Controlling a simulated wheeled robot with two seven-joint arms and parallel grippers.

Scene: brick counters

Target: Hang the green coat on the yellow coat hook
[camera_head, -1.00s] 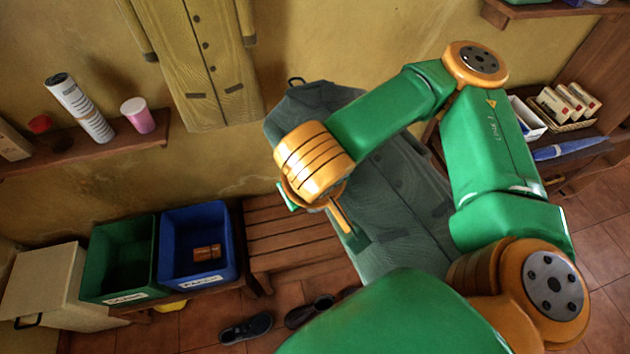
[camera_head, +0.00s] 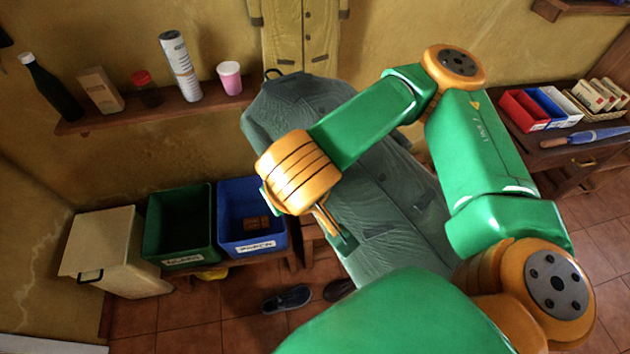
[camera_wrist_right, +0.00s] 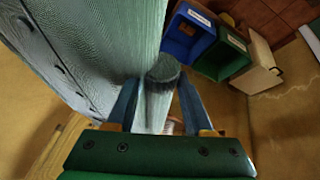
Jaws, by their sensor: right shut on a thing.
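The green coat (camera_head: 385,185), grey-green with dark buttons, hangs tilted in front of the wall in the head view, a dark loop at its collar. My right arm crosses in front of it and hides part of it. In the right wrist view my right gripper (camera_wrist_right: 158,98) is shut on the coat's cloth (camera_wrist_right: 110,35), with a finger on each side of a fold or sleeve. In the head view the fingers are mostly hidden behind my wrist. No yellow hook can be made out. My left gripper is not in view.
A yellow coat (camera_head: 300,40) hangs on the wall behind the green coat's collar. A wall shelf (camera_head: 150,112) with bottles and a pink cup is at left. Green (camera_head: 180,228) and blue (camera_head: 252,218) bins and a cream box (camera_head: 105,245) stand below. A side table (camera_head: 560,135) holds trays at right.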

